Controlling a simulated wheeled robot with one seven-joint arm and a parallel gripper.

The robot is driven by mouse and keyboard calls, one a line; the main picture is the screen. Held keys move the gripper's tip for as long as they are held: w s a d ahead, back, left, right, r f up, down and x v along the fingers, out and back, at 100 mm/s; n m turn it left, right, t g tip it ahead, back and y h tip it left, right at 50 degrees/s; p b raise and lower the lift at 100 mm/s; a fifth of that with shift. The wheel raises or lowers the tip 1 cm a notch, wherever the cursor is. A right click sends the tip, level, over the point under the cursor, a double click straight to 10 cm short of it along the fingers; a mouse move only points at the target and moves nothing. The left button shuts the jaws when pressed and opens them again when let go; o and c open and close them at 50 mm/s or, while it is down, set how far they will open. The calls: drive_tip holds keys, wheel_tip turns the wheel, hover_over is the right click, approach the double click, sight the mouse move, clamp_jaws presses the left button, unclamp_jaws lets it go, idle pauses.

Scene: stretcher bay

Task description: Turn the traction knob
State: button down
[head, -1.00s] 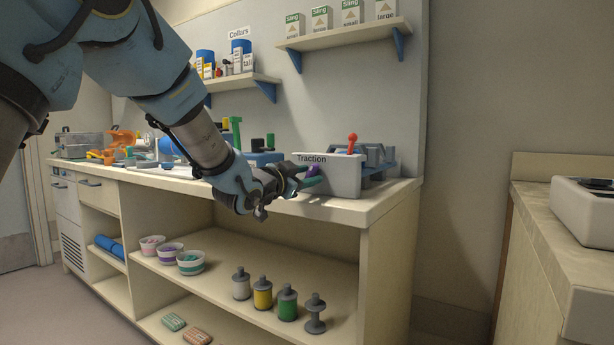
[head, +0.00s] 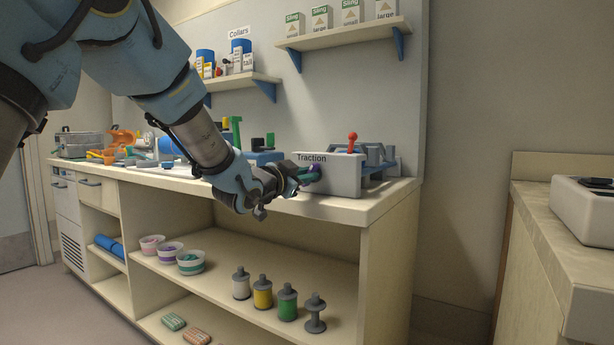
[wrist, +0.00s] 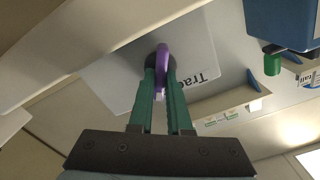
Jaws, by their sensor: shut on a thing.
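The traction unit (head: 341,178) is a grey box with a "Traction" label on the right end of the counter. Its purple knob (head: 315,169) sticks out from the front face, partly hidden by my fingers. In the wrist view, the purple knob (wrist: 161,60) stands between the two green fingers of my gripper (wrist: 160,75), with a dark round base behind it. My gripper (head: 308,175) is shut on the knob. A red-balled lever (head: 352,138) stands upright behind the box.
The counter's front edge (head: 340,211) runs just below my gripper. Grey and yellow spools (head: 262,293) and small tubs (head: 190,262) stand on the shelf below. A wall shelf with sling boxes (head: 350,34) is above. A second counter (head: 565,235) stands at right.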

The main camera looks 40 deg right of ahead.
drive_tip(key=shift+f, duration=0.1)
drive_tip(key=m+b, duration=0.1)
drive_tip(key=b, duration=0.1)
drive_tip(key=m+b, duration=0.1)
drive_tip(key=b, duration=0.1)
drive_tip(key=shift+f+m, duration=0.25)
drive_tip(key=shift+m, duration=0.15)
drive_tip(key=m+b, duration=0.4)
drive_tip(key=b, duration=0.1)
drive_tip(key=shift+s+f+m+b, duration=0.1)
drive_tip(key=shift+f+m+b, duration=0.05)
drive_tip(key=shift+m+b, duration=0.2)
drive_tip(key=m+b, duration=0.3)
drive_tip(key=shift+b, duration=0.4)
drive_tip(key=m+b, duration=0.3)
drive_tip(key=shift+m, duration=0.25)
drive_tip(key=c, duration=0.9)
unclamp_jaws()
drive_tip(key=shift+o, duration=0.2)
